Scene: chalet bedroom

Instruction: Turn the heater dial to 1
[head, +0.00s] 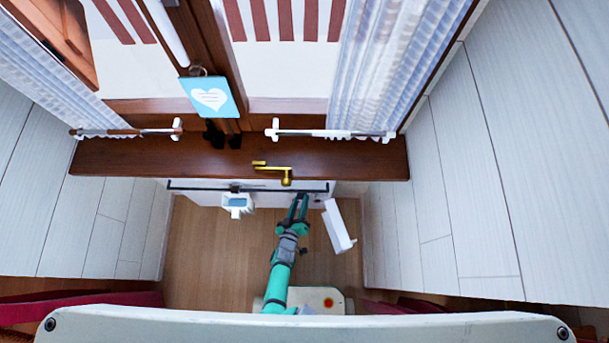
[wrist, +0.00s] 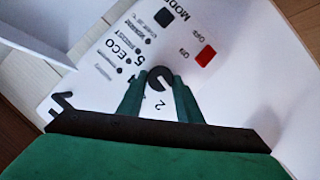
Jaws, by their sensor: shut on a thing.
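The heater's white control panel (wrist: 105,98) fills much of the wrist view, with printed text including "ECO", "5" and "2". The dial (wrist: 159,75) is a small dark round knob on this panel. My gripper (wrist: 161,84) is shut on the dial, with one green finger on each side of it. The "2" is printed just below the dial, between the fingers. No "1" can be read, and I cannot tell the dial's setting. In the head view my gripper (head: 300,200) is below the window sill, and the dial cannot be made out.
A red button (wrist: 205,57) and a dark button (wrist: 163,17) sit on the panel near the dial. The wooden sill (head: 220,160) with a brass handle (head: 287,177) is above my gripper. A small white device (head: 238,203) is to its left, a white box-like piece (head: 338,226) to its right.

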